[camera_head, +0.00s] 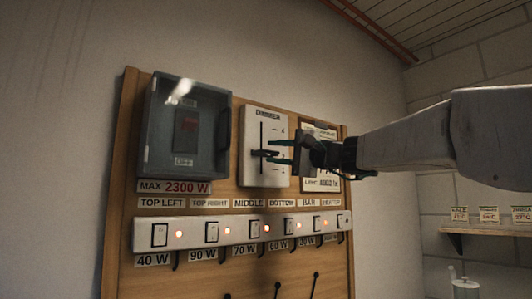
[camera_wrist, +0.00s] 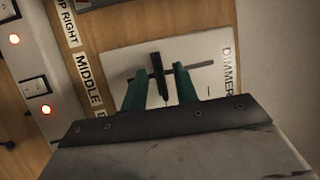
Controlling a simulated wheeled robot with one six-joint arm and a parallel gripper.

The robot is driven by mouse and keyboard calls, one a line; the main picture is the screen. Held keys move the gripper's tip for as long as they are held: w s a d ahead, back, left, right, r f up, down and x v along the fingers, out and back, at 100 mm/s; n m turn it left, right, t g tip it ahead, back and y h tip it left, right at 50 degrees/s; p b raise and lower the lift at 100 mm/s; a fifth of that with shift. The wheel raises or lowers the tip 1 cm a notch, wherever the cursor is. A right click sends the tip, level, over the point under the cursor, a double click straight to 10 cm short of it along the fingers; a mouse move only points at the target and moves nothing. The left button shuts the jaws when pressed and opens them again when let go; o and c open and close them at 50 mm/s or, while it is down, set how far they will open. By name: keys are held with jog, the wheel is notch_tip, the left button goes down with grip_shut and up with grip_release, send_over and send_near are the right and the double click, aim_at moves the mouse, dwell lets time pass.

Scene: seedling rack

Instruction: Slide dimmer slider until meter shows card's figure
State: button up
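The dimmer (camera_head: 251,165) is a white plate with a vertical slot on the wooden board. Its dark slider knob (camera_head: 262,153) sits around the middle of the slot, and the knob (camera_wrist: 158,74) also shows in the wrist view. My gripper (camera_head: 280,150) reaches in from the right, its green fingers at the knob. In the wrist view the fingers stand on either side of the knob, with a visible gap. A white card or meter panel (camera_head: 322,185) right of the dimmer is partly hidden behind my gripper. Its lower line ends in "lx", but the figures are too blurred to read surely.
A grey switch box (camera_head: 187,128) with a clear cover is left of the dimmer, above a "MAX 2300 W" label (camera_head: 175,187). Below runs a strip of several rocker switches (camera_head: 240,232) with lit orange lamps. A shelf (camera_head: 490,228) with small cards is at the right.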

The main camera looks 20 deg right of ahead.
aim_at(268, 151)
jog(key=shift+x, duration=1.7)
grip_shut()
jog(key=shift+r, duration=2)
grip_release()
